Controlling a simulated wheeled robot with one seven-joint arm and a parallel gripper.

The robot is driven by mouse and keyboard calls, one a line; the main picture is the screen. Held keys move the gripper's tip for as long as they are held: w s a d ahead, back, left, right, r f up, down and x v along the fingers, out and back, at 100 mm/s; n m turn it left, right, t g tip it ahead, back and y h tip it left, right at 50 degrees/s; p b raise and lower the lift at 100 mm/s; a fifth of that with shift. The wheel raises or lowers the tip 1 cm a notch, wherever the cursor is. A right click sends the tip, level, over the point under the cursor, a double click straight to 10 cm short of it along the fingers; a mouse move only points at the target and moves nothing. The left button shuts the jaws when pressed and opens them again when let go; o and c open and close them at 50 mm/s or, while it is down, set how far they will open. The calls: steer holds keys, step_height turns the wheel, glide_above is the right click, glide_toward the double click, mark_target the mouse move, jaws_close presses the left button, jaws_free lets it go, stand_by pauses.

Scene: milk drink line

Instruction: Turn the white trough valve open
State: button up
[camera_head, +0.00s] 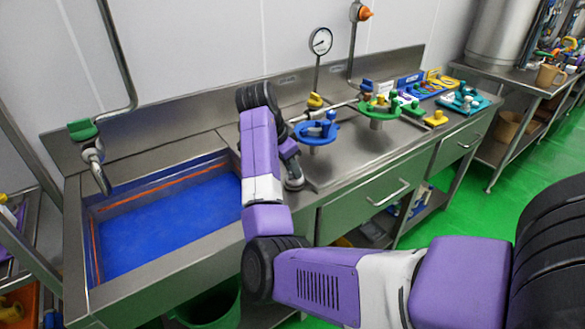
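No white valve can be made out in the head view; my arm covers part of the bench beside the trough. The steel trough (75,240) on the left holds blue liquid (180,230). My arm rises in front of the trough's right end, bends over at the top and comes down behind its own upright link. My gripper (293,178) is at the low end, close to the bench top, just left of and in front of the blue handwheel (316,132). Its fingers are mostly hidden or too small to read, and I cannot tell what it touches.
A spout with a green handle (82,130) hangs over the trough's left side. A green handwheel (382,108), a pressure gauge (320,41) and a yellow knob piece (435,118) are along the bench. A green bin (213,308) stands below.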

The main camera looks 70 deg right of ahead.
jaws_close()
steer(key=shift+r+n+p, duration=0.15)
steer(key=shift+n+p, duration=0.15)
steer(key=shift+p, duration=0.1)
steer(key=shift+s+r+n+t+p, duration=0.15)
steer(key=shift+n+t+p, duration=0.15)
steer(key=shift+n+p, duration=0.7)
steer(key=n+t+p, duration=0.1)
steer(key=n+p, duration=0.2)
steer(key=p, duration=0.1)
steer(key=shift+p, duration=0.4)
steer(key=n+t+p, duration=0.1)
steer(key=n+p, duration=0.2)
steer(key=p, duration=0.1)
steer(key=shift+s+n+t, duration=0.15)
steer(key=shift+n+t, duration=0.15)
steer(key=shift+t, duration=0.1)
steer(key=n+p, duration=0.2)
steer(key=n+t+p, duration=0.1)
steer(key=n+p, duration=0.1)
steer(key=p, duration=0.1)
steer(key=shift+s+t, duration=0.1)
steer(key=shift+t, duration=0.2)
steer(key=n+t+y+p, duration=0.1)
steer(key=n+p, duration=0.1)
steer(key=n, duration=0.2)
steer(key=shift+d+n+p, duration=0.15)
steer(key=shift+n+p, duration=0.15)
steer(key=shift+f+n+y, duration=0.25)
steer(key=shift+n+y, duration=0.05)
